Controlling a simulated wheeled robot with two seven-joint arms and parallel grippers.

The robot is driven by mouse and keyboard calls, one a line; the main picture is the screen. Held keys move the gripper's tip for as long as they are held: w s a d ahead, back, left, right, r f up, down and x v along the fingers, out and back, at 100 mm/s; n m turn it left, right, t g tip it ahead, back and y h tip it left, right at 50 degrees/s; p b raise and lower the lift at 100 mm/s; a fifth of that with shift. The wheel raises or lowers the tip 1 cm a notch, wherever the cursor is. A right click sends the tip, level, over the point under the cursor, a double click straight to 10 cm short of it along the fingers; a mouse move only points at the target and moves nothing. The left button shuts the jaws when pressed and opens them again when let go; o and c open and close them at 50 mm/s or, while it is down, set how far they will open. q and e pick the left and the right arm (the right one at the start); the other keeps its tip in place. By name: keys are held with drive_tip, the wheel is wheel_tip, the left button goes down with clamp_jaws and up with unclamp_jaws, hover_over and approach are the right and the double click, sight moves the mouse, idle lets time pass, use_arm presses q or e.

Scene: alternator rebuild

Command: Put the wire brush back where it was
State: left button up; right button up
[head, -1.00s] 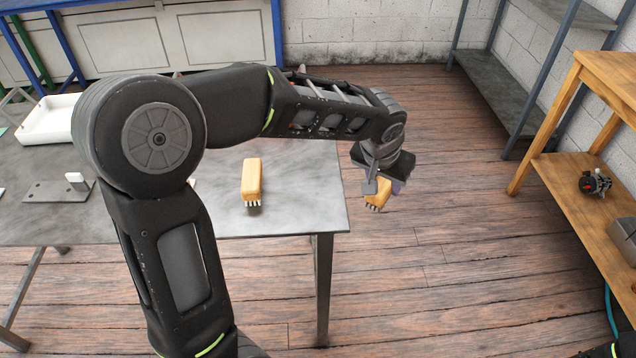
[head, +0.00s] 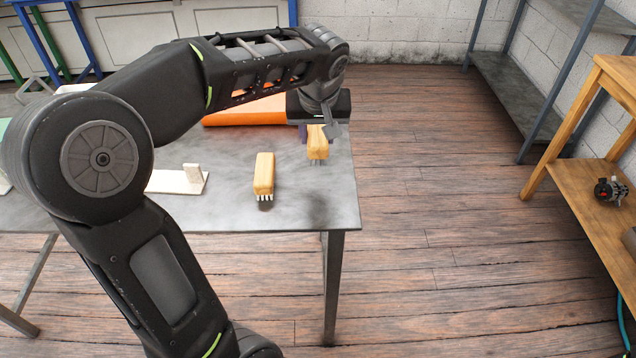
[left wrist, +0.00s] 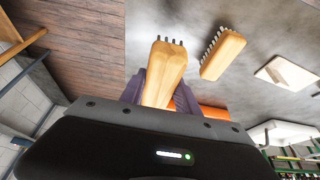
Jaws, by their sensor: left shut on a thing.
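My left gripper (head: 318,132) is shut on a wire brush (head: 318,146) with a yellow wooden body and short bristles pointing down. It holds the brush over the right part of the grey metal table (head: 225,215), near the right edge. I cannot tell whether the bristles touch the top. The held brush also shows in the left wrist view (left wrist: 166,68) between the purple fingers. A second, similar brush (head: 264,174) lies on the table to its left, apart from it; it also shows in the left wrist view (left wrist: 224,54). My right gripper is not in view.
An orange object (head: 245,118) lies behind on the table, partly hidden by my left arm. A white plate with an upright block (head: 180,180) is left of the second brush. A wooden bench (head: 580,190) with a dark part (head: 608,190) stands at the right.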

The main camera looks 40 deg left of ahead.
use_arm(q)
drive_tip(key=shift+f, duration=3.2)
drive_tip(key=shift+f, duration=1.85)
drive_tip(key=shift+f, duration=0.15)
drive_tip(key=o, duration=1.2)
